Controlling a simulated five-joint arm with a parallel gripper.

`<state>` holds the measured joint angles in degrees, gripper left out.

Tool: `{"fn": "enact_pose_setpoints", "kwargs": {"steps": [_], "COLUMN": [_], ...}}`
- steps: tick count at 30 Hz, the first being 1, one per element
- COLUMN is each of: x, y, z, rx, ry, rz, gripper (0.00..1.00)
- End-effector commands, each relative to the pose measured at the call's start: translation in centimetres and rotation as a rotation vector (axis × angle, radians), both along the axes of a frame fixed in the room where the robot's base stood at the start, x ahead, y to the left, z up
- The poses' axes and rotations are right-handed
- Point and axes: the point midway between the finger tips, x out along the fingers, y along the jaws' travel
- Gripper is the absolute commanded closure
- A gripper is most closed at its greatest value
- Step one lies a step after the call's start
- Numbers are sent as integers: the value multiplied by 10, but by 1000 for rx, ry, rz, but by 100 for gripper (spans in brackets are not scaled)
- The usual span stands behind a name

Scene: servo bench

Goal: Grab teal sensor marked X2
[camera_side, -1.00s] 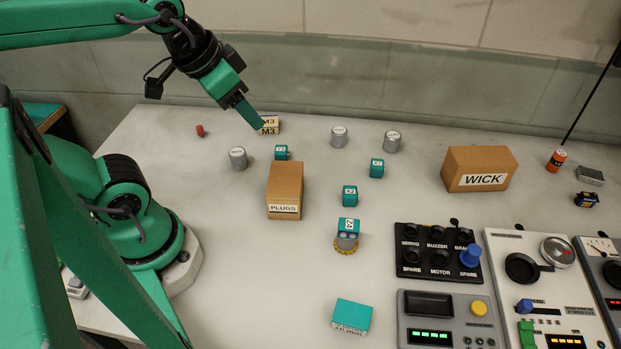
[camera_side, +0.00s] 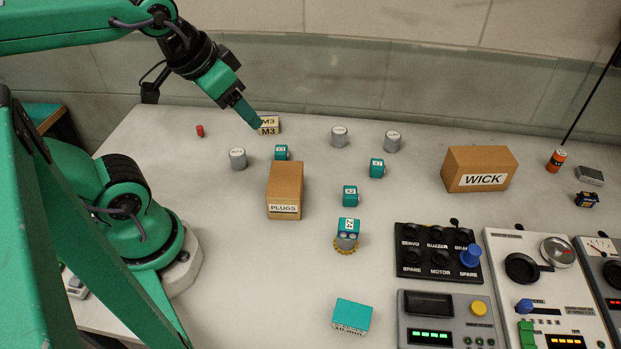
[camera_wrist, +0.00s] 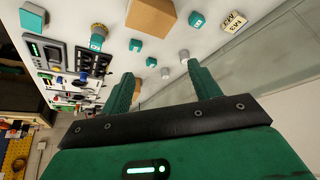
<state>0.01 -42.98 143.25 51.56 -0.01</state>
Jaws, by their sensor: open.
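Several small teal sensors with white labels stand on the bench. The one in the middle (camera_side: 350,198) has a label that appears to read X2; it also shows in the wrist view (camera_wrist: 135,45). Another teal sensor (camera_side: 377,170) stands behind it to the right, and one (camera_side: 281,154) stands behind the PLUGS box. A further labelled teal block (camera_side: 348,225) sits at a round geared part; its marking is hard to read. My gripper (camera_side: 256,124) is open and empty, high at the back left by the M3 blocks, apart from the sensors. Both fingers (camera_wrist: 161,74) show in the wrist view.
The brown PLUGS box (camera_side: 285,188) stands left of the middle sensor, the WICK box (camera_side: 480,169) to the right. Grey cylinders (camera_side: 339,138) stand at the back. Control panels (camera_side: 440,252) fill the front right.

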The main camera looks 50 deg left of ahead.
Motion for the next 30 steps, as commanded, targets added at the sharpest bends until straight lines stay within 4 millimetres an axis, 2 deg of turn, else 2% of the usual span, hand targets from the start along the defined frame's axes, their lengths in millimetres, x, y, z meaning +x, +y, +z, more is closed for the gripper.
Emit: {"fn": "enact_pose_setpoints", "kwargs": {"steps": [8,14,20,30], "x": [1,8,28,76], "y": [0,-2,-8,-26], "z": [0,0,-3,-21], "rx": [1,8,27,69], "ry": [1,21,70,175], "rz": [-2,-25,-86,-228], "gripper": [38,38,38,38]}}
